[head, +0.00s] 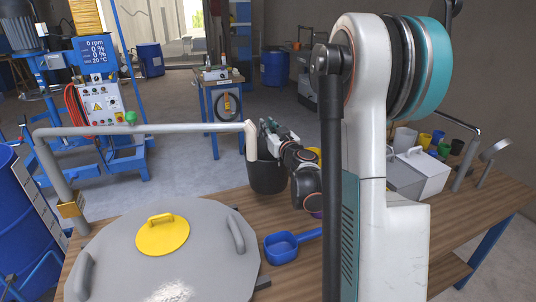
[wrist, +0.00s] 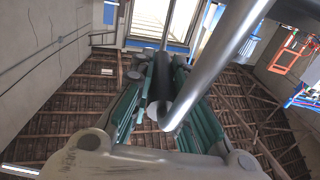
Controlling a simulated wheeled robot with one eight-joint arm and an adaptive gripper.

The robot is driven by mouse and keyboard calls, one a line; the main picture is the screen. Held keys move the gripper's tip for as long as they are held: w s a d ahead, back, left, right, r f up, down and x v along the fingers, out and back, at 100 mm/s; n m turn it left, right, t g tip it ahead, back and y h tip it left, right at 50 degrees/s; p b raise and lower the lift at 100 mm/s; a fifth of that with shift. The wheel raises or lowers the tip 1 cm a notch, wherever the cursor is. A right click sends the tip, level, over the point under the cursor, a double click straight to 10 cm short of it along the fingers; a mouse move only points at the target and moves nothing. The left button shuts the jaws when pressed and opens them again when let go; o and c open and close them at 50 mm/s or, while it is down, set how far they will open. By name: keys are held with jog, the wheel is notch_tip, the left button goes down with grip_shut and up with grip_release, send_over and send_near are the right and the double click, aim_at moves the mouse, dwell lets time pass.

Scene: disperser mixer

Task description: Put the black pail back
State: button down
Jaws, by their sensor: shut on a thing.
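The black pail (head: 268,177) is upright in the head view, by the far edge of the wooden bench. My gripper (head: 268,132) is at the pail's upper part and shut on it. In the wrist view my gripper's green-padded fingers (wrist: 160,90) close around a dark part between them; the pail's full shape does not show there. The bent grey pipe (head: 150,129) ends right beside my gripper and the pail; it also crosses close in front of the fingers in the wrist view (wrist: 215,65). I cannot tell whether the pail touches the bench or the pipe.
A grey round lid (head: 195,265) with a yellow hatch (head: 162,234) fills the near left. A blue scoop (head: 284,246) lies on the wooden bench (head: 430,232). A white box (head: 421,172) and several small cups stand at the right. A blue drum (head: 32,220) is far left.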

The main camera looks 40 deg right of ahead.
notch_tip(320, 180, down, 7)
jog(key=b, duration=0.2)
dwell(0.3)
jog(key=shift+f, duration=0.1)
jog(key=c, duration=1.5)
grip_release()
jog(key=shift+c, duration=0.2)
jog(key=v, duration=1.2)
